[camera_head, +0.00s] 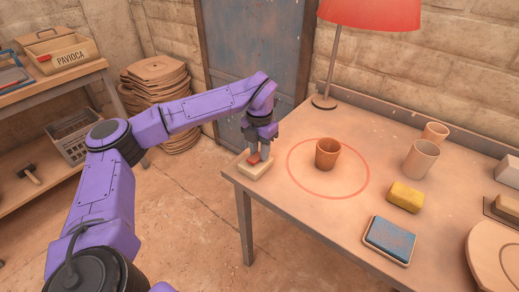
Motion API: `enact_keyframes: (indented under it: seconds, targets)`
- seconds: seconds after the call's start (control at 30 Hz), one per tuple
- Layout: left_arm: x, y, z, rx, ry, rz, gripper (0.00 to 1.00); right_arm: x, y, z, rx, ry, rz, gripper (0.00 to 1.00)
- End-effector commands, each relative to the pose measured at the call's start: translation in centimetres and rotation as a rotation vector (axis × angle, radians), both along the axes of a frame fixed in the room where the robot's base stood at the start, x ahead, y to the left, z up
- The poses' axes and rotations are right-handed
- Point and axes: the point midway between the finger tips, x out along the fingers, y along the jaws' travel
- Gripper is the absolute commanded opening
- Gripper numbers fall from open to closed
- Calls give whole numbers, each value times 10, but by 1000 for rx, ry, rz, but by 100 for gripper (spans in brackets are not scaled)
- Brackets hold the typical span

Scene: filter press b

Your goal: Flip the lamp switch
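The lamp has a red shade (372,14), a thin pole and a round base, and stands at the back of the table. A small cream switch box (250,171) with a red rocker (254,159) sits at the table's left corner. My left gripper (258,152) points down directly over the switch, with its fingertips at or very near the red rocker. I cannot tell whether they touch it. The fingers partly hide the switch, and their opening is too small to make out. My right gripper is not in view.
On the table (300,212), a brown cup (328,154) stands inside a red circle. Two more cups (421,160), a yellow sponge (405,197) and a blue pad (390,238) are to the right. A shelf (50,92) and stacked sacks (157,78) stand at left.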

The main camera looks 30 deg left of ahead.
Motion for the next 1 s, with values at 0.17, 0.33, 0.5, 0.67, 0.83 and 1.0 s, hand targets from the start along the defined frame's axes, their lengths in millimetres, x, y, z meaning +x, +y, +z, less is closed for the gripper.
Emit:
enact_keyframes:
  seconds: [0.17, 0.33, 0.5, 0.67, 0.83, 1.0]
  targets:
    - [-2, 1, -7, -3, -80, -1, 1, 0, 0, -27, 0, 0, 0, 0]
    - [-7, 2, -6, -16, -244, -2, 1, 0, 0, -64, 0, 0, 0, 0]
    - [-10, 2, 1, -25, -348, 0, 1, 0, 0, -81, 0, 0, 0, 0]
    - [-10, 1, 5, -27, -366, -1, 2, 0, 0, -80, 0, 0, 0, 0]
    - [-10, 1, 5, -28, -365, 0, 1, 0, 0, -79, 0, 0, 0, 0]
    - [-10, 1, 5, -28, -364, -1, 57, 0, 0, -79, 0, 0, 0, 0]
